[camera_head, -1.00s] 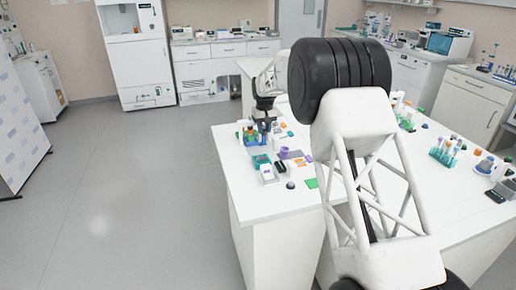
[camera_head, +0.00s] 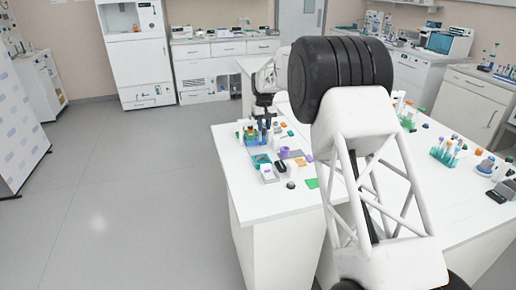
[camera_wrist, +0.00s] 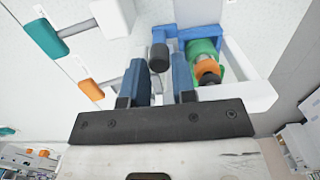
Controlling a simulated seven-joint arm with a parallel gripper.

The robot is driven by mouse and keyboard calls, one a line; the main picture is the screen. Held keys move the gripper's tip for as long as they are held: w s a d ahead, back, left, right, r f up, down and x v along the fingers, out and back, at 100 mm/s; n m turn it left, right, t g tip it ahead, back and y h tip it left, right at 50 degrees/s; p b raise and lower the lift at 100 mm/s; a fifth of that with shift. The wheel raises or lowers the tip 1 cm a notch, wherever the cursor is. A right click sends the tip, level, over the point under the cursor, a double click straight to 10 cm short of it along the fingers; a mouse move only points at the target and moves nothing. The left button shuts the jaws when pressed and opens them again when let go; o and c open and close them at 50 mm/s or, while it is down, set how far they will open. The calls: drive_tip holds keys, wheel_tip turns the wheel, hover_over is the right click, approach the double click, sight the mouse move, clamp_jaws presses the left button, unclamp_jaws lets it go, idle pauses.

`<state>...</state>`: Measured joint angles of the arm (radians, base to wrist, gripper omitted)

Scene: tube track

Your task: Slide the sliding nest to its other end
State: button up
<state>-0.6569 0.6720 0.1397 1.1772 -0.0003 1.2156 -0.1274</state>
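In the wrist view, a blue bracket (camera_wrist: 203,32) holds a green ring (camera_wrist: 202,48) and an orange-capped part (camera_wrist: 207,68) on a white base (camera_wrist: 262,92). This looks like the sliding nest. A dark knob (camera_wrist: 158,50) sticks out beside it from a blue arm. My gripper (camera_wrist: 159,78) is open, its two blue fingers apart, with the knob lined up between their tips. I cannot tell whether they touch it. In the head view, my gripper (camera_head: 263,124) is above the blue and green parts (camera_head: 250,135) at the table's far left corner.
Small coloured items crowd the white table (camera_head: 262,206) in front of my gripper. The table's front left is clear.

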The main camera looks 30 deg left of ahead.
drive_tip(key=shift+t+y, duration=0.3)
drive_tip(key=shift+t, duration=0.1)
drive_tip(key=r, duration=0.1)
drive_tip(key=a+r, duration=0.1)
drive_tip(key=r, duration=0.1)
drive_tip(key=w+r, duration=0.1)
drive_tip(key=r, duration=0.1)
drive_tip(key=shift+a+r, duration=0.2)
drive_tip(key=shift+a, duration=0.1)
drive_tip(key=c, duration=0.6)
drive_tip(key=shift+s+d+m+y, duration=0.35)
drive_tip(key=shift+s+m+y, duration=0.35)
drive_tip(key=shift+s+y, duration=0.25)
clamp_jaws()
drive_tip(key=s+d+m+t+y, duration=0.2)
drive_tip(key=s+d+m+y, duration=0.1)
drive_tip(key=d+m, duration=0.3)
drive_tip(key=s+d+m+t+y, duration=0.2)
drive_tip(key=s+d+m+y, duration=0.1)
drive_tip(key=d+m, duration=0.4)
drive_tip(key=shift+s+d+f+m+t, duration=0.2)
drive_tip(key=shift+d+m+t, duration=0.1)
drive_tip(key=shift+d, duration=0.25)
